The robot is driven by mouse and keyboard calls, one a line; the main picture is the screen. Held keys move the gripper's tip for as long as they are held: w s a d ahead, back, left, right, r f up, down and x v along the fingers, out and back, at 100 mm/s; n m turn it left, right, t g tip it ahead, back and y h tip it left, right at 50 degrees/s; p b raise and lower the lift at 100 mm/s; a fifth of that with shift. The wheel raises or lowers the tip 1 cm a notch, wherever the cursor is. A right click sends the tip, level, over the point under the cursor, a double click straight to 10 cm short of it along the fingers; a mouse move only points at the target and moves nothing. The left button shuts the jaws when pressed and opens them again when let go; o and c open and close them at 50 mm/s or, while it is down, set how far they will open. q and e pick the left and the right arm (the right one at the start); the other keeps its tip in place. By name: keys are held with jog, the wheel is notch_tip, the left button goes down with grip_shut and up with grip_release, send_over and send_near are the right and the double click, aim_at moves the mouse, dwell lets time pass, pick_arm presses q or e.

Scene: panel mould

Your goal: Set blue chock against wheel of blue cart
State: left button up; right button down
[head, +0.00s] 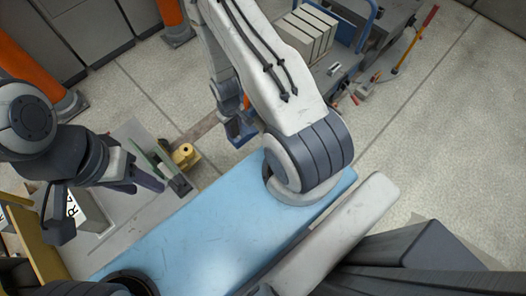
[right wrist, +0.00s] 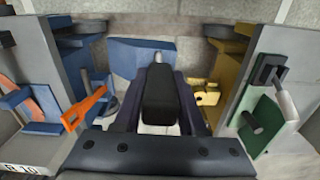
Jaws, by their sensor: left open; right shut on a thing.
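The blue cart (head: 338,72) stands at the upper right of the head view, with pale grey blocks on its deck. Its wheels are hard to make out. My right gripper (head: 236,122) is left of the cart and apart from it. It is shut on the blue chock (head: 241,135), which is small and partly hidden there. In the right wrist view a black grip (right wrist: 160,95) sits between the right fingers, with blue surface (right wrist: 138,55) beyond it. My left gripper (head: 145,178) is open and empty at the left, near a grey board.
The grey board (head: 125,215) carries a green plate (head: 147,162) and a yellow item (head: 184,155). Orange posts (head: 50,75) stand at the upper left. The floor (head: 430,130) at the right is clear.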

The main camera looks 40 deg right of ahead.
jog(key=d+f+b, duration=0.4)
jog(key=f+b, duration=0.9)
jog(key=d+f+b, duration=0.4)
jog(key=f+b, duration=1)
jog(key=d+f+b, duration=0.5)
jog(key=f+b, duration=0.9)
jog(key=shift+n, duration=0.3)
jog(key=shift+s+f+b, duration=0.1)
jog(key=shift+f+b, duration=0.4)
jog(key=shift+f, duration=0.1)
jog(key=shift+c, duration=2)
grip_release()
notch_tip(320, 180, up, 10)
jog(key=p, duration=0.7)
jog(key=shift+r, duration=0.25)
